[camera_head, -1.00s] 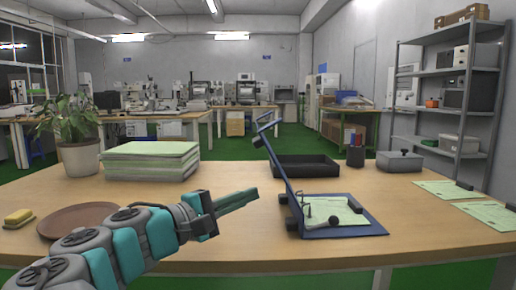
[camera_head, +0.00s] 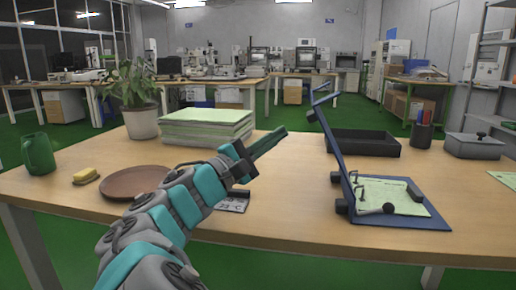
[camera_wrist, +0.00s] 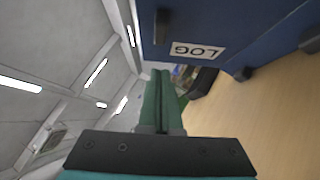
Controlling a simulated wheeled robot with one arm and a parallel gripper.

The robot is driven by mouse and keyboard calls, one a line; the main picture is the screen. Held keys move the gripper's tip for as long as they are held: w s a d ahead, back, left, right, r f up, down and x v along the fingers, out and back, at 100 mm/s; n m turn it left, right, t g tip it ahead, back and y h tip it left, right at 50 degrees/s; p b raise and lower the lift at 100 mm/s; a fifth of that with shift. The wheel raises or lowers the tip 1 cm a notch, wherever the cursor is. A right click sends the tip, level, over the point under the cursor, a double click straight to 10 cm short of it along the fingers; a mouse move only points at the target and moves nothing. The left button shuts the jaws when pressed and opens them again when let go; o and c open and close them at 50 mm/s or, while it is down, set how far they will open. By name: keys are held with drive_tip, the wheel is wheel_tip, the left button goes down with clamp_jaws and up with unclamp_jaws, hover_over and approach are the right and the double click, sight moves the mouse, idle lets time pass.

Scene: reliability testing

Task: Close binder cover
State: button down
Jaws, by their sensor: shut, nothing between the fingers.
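The blue binder lies open on the table, its base (camera_head: 420,219) flat with green-white paper (camera_head: 400,195) and metal rings on it. Its cover (camera_head: 331,145) stands raised, tilted a little to the left. In the wrist view the cover's blue outer face (camera_wrist: 240,25) with a LOG label (camera_wrist: 198,50) fills the upper right. My gripper (camera_head: 284,130) is left of the cover, above the table, pointing right and away; its fingers also show in the wrist view (camera_wrist: 160,85). The fingers are together and empty. A gap shows between them and the cover in the head view.
A black tray (camera_head: 365,152) stands behind the binder, with a pen cup (camera_head: 421,133) and grey box (camera_head: 474,147) to its right. Stacked paper (camera_head: 206,128), a plant (camera_head: 138,98), brown plate (camera_head: 137,182), yellow sponge (camera_head: 86,175) and green can (camera_head: 38,153) are left.

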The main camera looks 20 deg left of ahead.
drive_tip(key=d+r, duration=0.1)
drive_tip(key=d, duration=0.1)
drive_tip(key=w+d+r, duration=0.1)
drive_tip(key=shift+w+d, duration=0.1)
drive_tip(key=shift+d, duration=0.25)
drive_tip(key=shift+d+r, duration=0.1)
drive_tip(key=shift+r, duration=0.05)
